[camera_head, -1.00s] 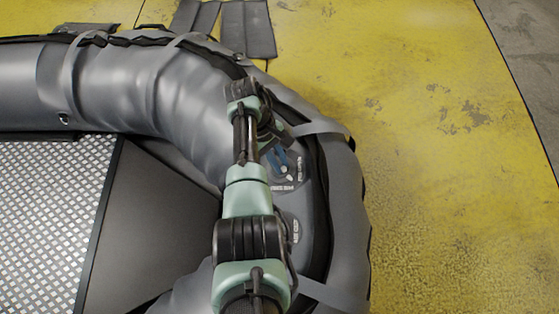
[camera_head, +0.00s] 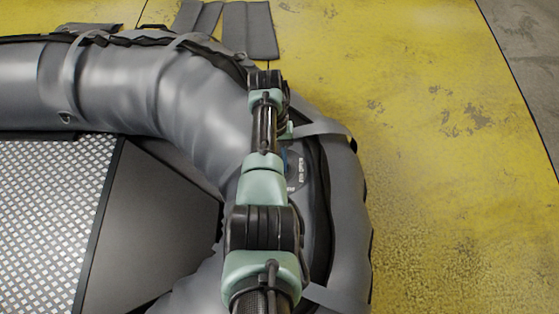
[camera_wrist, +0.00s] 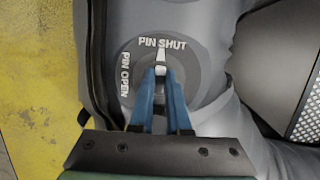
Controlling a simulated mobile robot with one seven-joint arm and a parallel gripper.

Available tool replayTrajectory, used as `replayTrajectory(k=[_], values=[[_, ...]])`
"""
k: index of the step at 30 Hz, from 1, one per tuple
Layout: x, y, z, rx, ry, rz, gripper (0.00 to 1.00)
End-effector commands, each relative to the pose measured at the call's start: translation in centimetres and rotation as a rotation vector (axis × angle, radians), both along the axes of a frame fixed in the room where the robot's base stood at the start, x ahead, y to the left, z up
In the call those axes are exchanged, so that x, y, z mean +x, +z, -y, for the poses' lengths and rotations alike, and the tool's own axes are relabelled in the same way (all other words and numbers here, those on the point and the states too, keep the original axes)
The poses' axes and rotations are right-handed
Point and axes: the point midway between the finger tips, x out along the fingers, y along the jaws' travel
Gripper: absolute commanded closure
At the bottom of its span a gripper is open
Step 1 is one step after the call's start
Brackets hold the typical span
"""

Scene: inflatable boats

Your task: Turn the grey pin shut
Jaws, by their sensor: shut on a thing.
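The grey pin (camera_wrist: 160,58) is a small light-grey bar on a round dark-grey plate (camera_wrist: 198,84) on the boat's tube. In the wrist view its end points up at the printed words PIN SHUT. The words PIN OPEN are printed to its left. My gripper (camera_wrist: 160,76) has its two blue fingers closed on the sides of the pin, with the pin's tip showing beyond them.
The grey inflatable tube (camera_head: 345,200) curves around the plate, with a dark strap (camera_head: 320,190) along it. A dark panel (camera_head: 165,210) and a diamond-patterned floor (camera_head: 45,215) lie to the left. The worn yellow floor (camera_head: 440,160) to the right is open.

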Motion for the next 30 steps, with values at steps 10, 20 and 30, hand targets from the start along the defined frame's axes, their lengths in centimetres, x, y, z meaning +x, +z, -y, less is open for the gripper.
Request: replayTrajectory(k=[10, 20, 30], values=[[-0.03, -0.03, 0.0, 0.0, -0.038, 0.003, 1.0], [-0.03, -0.03, -0.01, 0.001, -0.037, 0.004, 0.72], [-0.02, -0.02, -0.01, 0.0, -0.035, 0.004, 0.55]])
